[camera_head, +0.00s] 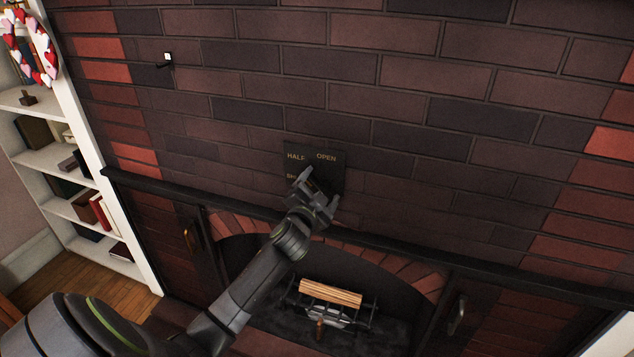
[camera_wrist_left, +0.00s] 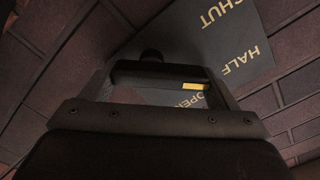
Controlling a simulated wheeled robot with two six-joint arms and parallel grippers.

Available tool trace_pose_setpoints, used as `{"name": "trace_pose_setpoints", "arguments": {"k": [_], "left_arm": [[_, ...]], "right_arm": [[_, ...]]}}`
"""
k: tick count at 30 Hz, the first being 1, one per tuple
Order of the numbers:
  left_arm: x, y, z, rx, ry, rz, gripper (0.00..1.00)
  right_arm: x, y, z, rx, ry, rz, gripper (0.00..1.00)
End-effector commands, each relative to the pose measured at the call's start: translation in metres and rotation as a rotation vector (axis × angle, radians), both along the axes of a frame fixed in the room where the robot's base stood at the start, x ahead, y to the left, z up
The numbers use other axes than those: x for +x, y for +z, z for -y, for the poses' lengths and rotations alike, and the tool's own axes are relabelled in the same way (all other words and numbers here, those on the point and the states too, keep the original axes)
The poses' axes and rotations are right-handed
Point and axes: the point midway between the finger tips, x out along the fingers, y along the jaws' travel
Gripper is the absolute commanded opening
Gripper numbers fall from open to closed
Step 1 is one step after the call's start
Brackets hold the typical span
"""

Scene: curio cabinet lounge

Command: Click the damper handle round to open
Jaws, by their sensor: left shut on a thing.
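The dark damper plate (camera_head: 330,170) is on the brick wall above the fireplace. In the head view it reads HALF and OPEN, with the start of SHUT partly covered by my gripper. In the left wrist view the plate (camera_wrist_left: 232,42) shows SHUT, HALF and a partly covered OPEN. The black damper handle (camera_wrist_left: 150,73) lies across between my left gripper's fingers, and its yellow mark lies beside the word OPEN. My left gripper (camera_head: 310,183) is shut on the handle, in front of the plate's lower part. The handle's pivot is mostly hidden. My right gripper is not in view.
A dark mantel ledge (camera_head: 400,244) runs below the plate. Under it is the firebox with a grate and logs (camera_head: 331,293). A small hook (camera_head: 167,60) sticks out of the wall at upper left. A white bookshelf (camera_head: 82,150) stands at the left.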

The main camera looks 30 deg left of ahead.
Motion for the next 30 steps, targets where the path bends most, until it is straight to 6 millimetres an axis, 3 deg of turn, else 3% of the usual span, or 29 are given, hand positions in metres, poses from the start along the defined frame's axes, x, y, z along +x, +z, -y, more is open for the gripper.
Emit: {"name": "trace_pose_setpoints", "arguments": {"k": [18,30], "left_arm": [[0.002,0.007,0.006,0.551,0.000,-0.126,0.59],[0.003,0.007,0.007,0.761,0.002,-0.172,0.59]], "right_arm": [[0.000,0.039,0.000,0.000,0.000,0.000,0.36],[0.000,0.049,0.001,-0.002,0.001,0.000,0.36]]}}
